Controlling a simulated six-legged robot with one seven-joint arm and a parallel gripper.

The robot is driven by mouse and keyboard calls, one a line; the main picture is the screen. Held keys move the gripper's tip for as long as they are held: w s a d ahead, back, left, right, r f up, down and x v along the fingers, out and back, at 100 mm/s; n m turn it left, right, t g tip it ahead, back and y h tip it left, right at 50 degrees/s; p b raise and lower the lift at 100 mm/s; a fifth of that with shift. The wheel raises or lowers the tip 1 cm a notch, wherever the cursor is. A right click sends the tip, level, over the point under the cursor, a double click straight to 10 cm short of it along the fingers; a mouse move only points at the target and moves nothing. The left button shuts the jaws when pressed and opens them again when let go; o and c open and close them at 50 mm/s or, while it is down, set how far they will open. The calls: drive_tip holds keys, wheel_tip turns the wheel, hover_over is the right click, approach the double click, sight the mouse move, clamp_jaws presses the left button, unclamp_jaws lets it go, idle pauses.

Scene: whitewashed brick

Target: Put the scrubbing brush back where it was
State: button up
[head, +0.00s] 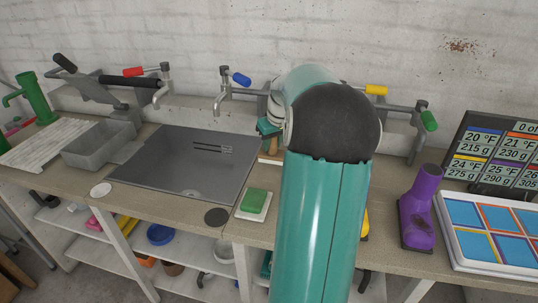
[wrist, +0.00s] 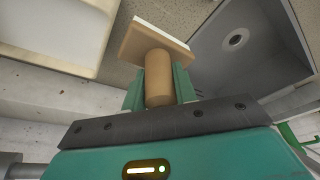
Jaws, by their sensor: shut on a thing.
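The scrubbing brush (wrist: 159,75) has a round tan handle, a flat tan block and a white edge, likely bristles, on the far side. My gripper (wrist: 158,88) is shut on its handle, with one green finger on each side. In the head view my gripper (head: 268,128) is at the right edge of the sink, mostly hidden by my arm. A sliver of the brush (head: 270,158) shows below it, close over the counter; I cannot tell whether it touches.
A green sponge (head: 254,202) on a white dish is at the counter's front. A purple boot-shaped thing (head: 417,215), a tray of coloured squares (head: 470,245) and a display board (head: 495,150) stand right. Taps line the wall.

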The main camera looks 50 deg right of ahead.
drive_tip(key=shift+w+d+x, duration=0.15)
drive_tip(key=shift+d+x, duration=0.05)
drive_tip(key=shift+x, duration=1.15)
drive_tip(key=shift+w+d+x, duration=0.1)
drive_tip(key=shift+d+x, duration=0.1)
drive_tip(key=shift+x, duration=1.15)
drive_tip(key=shift+w+d+x, duration=0.15)
drive_tip(key=shift+d+x, duration=0.1)
drive_tip(key=shift+x, duration=1.1)
drive_tip(key=shift+r, duration=0.1)
drive_tip(key=o, duration=0.9)
drive_tip(key=shift+o, duration=0.2)
